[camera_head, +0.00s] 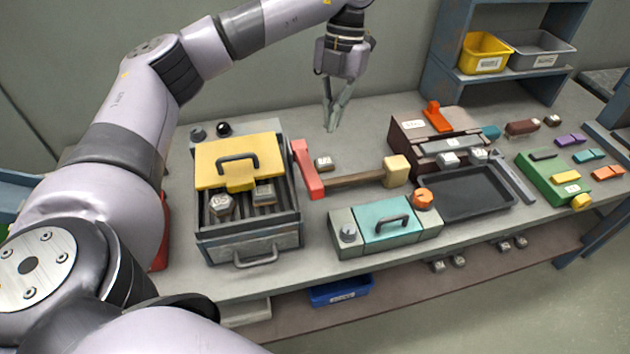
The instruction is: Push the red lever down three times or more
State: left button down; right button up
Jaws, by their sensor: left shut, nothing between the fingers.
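A long red lever (307,170) stands along the right side of the grey box with the yellow lid (228,163). It appears slanted, its upper end toward the back of the bench. My left gripper (331,130) is shut and empty. It points down, behind and to the right of the lever's upper end, and appears apart from it. A shorter orange-red lever (437,117) sits on top of the dark brown machine (408,143), farther right. My right gripper is out of view.
A wooden mallet (360,180) and a small labelled block (323,163) lie right of the long lever. A teal-lidded box (388,221) stands in front, and a dark tray (463,195) lies right. A shelf (462,82) with bins rises at the back right.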

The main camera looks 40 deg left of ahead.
pick_arm(q)
jog(key=shift+r, duration=0.1)
jog(key=s+a+r+n+h+p, duration=0.1)
jog(key=s+r+n+p, duration=0.3)
jog(key=n, duration=0.4)
jog(key=shift+a+r+t+h+p, duration=0.3)
jog(key=shift+a+t+h+p, duration=0.1)
jog(key=shift+p, duration=0.1)
jog(key=p, duration=0.3)
send_near(318, 182)
jog(key=x, duration=0.7)
jog(key=shift+s+d+f, duration=0.1)
